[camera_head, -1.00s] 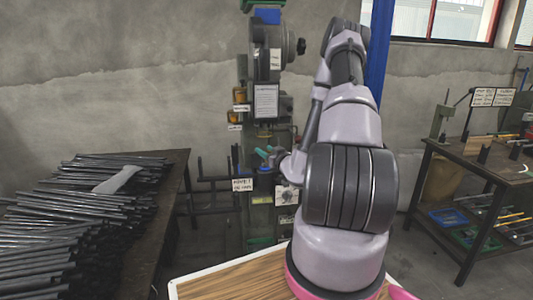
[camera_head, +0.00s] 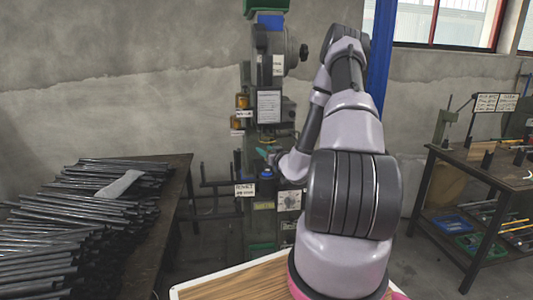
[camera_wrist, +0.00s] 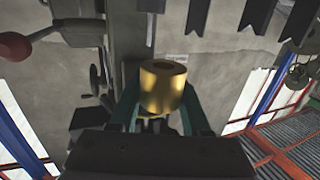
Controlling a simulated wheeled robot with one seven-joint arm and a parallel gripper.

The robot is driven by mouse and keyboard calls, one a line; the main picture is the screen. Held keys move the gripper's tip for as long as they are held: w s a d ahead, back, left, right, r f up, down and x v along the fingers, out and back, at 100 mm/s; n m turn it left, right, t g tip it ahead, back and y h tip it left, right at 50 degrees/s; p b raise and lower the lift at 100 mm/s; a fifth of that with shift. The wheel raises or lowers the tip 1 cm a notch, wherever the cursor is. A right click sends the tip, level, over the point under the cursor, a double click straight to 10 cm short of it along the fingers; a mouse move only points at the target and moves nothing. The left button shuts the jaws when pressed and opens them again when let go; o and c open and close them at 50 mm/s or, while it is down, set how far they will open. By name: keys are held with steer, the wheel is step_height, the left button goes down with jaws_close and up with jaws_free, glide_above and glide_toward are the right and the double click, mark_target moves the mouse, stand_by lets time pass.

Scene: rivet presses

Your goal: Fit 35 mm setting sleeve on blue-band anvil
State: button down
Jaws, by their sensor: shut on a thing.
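My gripper (camera_wrist: 160,104) has teal fingers shut on a brass-coloured hollow sleeve (camera_wrist: 162,88); its open end shows in the wrist view. In the head view my gripper (camera_head: 264,154) is small and partly hidden by my arm, in front of the press column. The sleeve cannot be made out there. A small blue-topped part (camera_head: 266,172) stands on the press just below my gripper, apparently apart from it. I cannot tell whether it is the blue-band anvil.
The press (camera_head: 269,50) carries labels and yellow cylinders (camera_head: 241,101) on its left side. A dark table (camera_head: 178,180) with piled rods stands left. A workbench (camera_head: 490,165) with tools stands right. A wood-topped surface (camera_head: 235,283) lies in front.

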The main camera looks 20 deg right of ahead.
steer(key=shift+w+d+f, duration=0.25)
steer(key=shift+w+f, duration=0.25)
steer(key=shift+w, duration=0.3)
steer(key=shift+w+d+f, duration=0.2)
steer(key=shift+w+f, duration=0.35)
steer(key=shift+w, duration=0.25)
steer(key=shift+w+d+f, duration=0.25)
steer(key=shift+w+f, duration=0.25)
steer(key=shift+w, duration=0.3)
steer(key=shift+c, duration=1.4)
jaws_free()
steer(key=shift+s, duration=0.15)
steer(key=s, duration=1)
steer(key=shift+s+d+r, duration=0.25)
steer(key=shift+s, duration=0.05)
